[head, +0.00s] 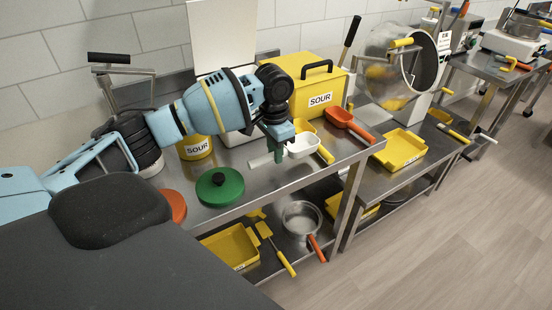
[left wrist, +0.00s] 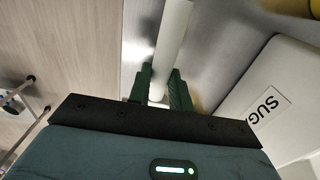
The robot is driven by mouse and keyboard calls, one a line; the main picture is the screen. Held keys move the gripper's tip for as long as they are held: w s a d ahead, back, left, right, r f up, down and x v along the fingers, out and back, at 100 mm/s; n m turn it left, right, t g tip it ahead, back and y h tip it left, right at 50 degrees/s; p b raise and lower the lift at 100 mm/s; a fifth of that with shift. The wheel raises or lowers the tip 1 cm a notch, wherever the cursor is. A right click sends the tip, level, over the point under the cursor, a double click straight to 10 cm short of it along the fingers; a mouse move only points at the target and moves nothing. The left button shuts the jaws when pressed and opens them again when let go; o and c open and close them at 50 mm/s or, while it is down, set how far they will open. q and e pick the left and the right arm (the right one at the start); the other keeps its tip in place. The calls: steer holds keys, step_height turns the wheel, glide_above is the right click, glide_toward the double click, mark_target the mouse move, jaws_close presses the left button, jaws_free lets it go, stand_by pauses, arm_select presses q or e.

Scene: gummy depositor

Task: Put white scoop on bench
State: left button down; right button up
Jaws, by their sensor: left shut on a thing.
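The white scoop has its bowl (head: 303,146) and handle (head: 263,161) showing on either side of my left gripper (head: 281,148) in the head view. The gripper points down and is shut on the scoop's handle. In the left wrist view the pale handle (left wrist: 171,38) runs between the two green fingers (left wrist: 160,88). The scoop is over the steel bench (head: 268,183); I cannot tell whether it touches the top. The bowl is out of sight in the wrist view. My right gripper is not in view.
A green lid (head: 220,187) lies near the bench's front left. An orange scoop (head: 349,124) and yellow scoop lie right of the white one. A yellow SOUR box (head: 319,88) and yellow SOUR tub (head: 195,147) stand behind. A pot (head: 300,217) sits on the lower shelf.

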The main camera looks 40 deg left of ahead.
mark_target(275, 170)
arm_select(q)
steer(key=shift+w+a+f, duration=0.25)
steer(key=shift+w+a, duration=0.05)
steer(key=shift+w, duration=0.05)
steer(key=shift+f, duration=1.5)
steer(key=shift+f, duration=0.1)
steer(key=c, duration=1.3)
jaws_free()
step_height(275, 170, up, 12)
steer(key=shift+s+r+p, duration=0.1)
steer(key=shift+s+p, duration=0.05)
steer(key=shift+p, duration=0.25)
